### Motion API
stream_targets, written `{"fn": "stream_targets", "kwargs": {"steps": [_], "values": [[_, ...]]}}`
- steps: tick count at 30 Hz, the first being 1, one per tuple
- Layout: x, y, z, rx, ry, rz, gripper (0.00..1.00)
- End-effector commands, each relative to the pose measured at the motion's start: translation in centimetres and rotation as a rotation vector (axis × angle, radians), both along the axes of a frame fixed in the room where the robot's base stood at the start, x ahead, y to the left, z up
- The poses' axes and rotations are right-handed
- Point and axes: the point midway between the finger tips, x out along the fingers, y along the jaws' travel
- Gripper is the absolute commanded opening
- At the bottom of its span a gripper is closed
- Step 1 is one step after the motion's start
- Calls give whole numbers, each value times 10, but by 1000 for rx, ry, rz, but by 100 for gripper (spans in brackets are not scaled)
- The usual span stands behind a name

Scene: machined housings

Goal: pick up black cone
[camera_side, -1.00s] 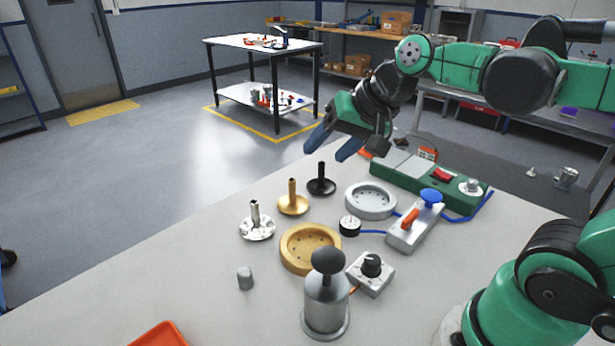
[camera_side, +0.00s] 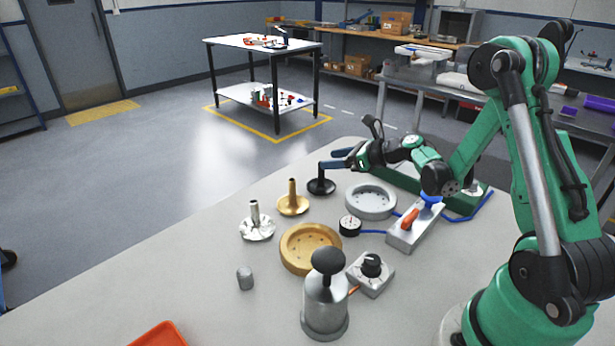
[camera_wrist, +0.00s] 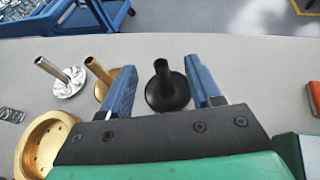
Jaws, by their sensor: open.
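The black cone (camera_side: 320,186) stands upright on the table, a wide round base with a thin stem. In the wrist view the black cone (camera_wrist: 167,90) stands between the two blue fingers of my gripper (camera_wrist: 160,85), with a gap on each side. In the side view my gripper (camera_side: 335,160) is low and level at the cone, its fingers open around the stem. The fingers cover the upper stem there. Whether a finger touches the cone cannot be told.
A gold cone (camera_side: 292,199) and a silver cone (camera_side: 256,224) stand to the left of the black one. A grey ring housing (camera_side: 371,201), a gold ring housing (camera_side: 309,248), a gauge (camera_side: 349,226) and a pump-like cylinder (camera_side: 325,305) stand nearby.

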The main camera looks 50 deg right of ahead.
Motion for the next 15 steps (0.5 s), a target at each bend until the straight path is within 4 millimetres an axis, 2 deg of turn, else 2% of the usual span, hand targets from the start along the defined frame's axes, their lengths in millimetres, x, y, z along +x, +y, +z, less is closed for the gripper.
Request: {"fn": "stream_targets", "kwargs": {"steps": [1,6,15], "values": [[0,0,-8,-1,0,0,57],[5,2,-20,-3,0,2,57],[41,12,-36,-2,1,4,57]]}}
